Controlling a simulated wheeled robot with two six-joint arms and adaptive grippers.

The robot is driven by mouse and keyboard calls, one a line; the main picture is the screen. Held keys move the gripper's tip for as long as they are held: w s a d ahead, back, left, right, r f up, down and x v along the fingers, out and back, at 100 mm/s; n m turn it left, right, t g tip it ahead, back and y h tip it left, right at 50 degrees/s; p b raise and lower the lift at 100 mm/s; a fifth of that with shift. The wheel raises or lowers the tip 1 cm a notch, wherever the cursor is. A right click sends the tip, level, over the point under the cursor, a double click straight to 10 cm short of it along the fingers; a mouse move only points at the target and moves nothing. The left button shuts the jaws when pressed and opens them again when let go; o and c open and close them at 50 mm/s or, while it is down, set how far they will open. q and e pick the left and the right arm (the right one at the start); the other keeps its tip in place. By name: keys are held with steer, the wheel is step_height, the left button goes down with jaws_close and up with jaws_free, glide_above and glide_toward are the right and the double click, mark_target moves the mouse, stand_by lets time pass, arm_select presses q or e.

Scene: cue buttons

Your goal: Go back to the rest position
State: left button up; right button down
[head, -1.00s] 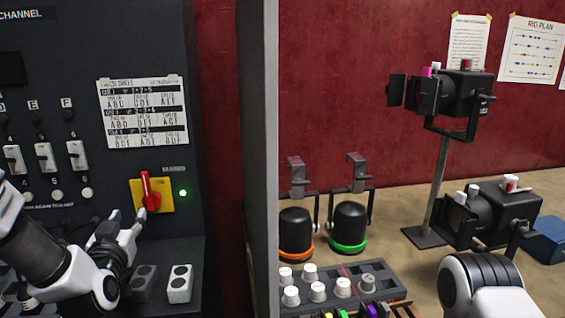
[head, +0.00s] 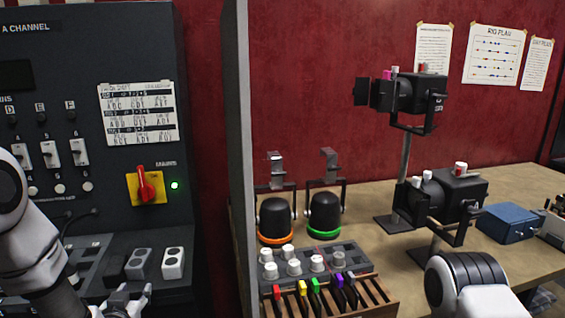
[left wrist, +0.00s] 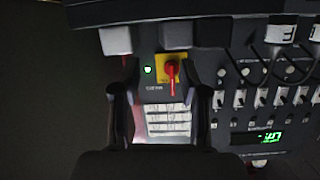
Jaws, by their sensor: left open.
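My left gripper (head: 128,298) is low at the left in the head view, in front of the dark panel (head: 100,215). It is open and empty, below the red rotary switch (head: 147,185) on its yellow plate and apart from it. A green light (head: 175,185) glows beside the switch. In the left wrist view the open fingers (left wrist: 167,100) frame the label sheet, and the red switch (left wrist: 171,75) shows beyond them. My right arm (head: 475,285) shows only as a white and black link at the lower right; its gripper is out of view.
A grey divider (head: 238,150) stands right of the panel. On the bench are two black lamps with an orange ring (head: 276,238) and a green ring (head: 324,233), a knob box (head: 340,258), a wooden rack (head: 375,298), spotlights (head: 445,198) and a blue box (head: 507,224).

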arm_select(q)
steer(key=s+d+f+m+g+h, duration=0.1)
steer(key=s+d+f+g, duration=0.15)
steer(key=s+f, duration=0.65)
steer(key=s+d+f+m+g+h, duration=0.15)
steer(key=s+f+g, duration=0.3)
steer(key=f, duration=0.75)
steer(key=s+d+f+n+g, duration=0.1)
steer(key=s+f+g, duration=0.2)
steer(key=s, duration=0.7)
steer(key=s+d+f+n+g, duration=0.1)
steer(key=s+f+g, duration=0.3)
steer(key=s, duration=0.6)
steer(key=shift+d+f+h, duration=0.35)
steer(key=shift+d+f, duration=0.05)
steer(key=shift+d, duration=0.4)
steer(key=shift+s, duration=0.1)
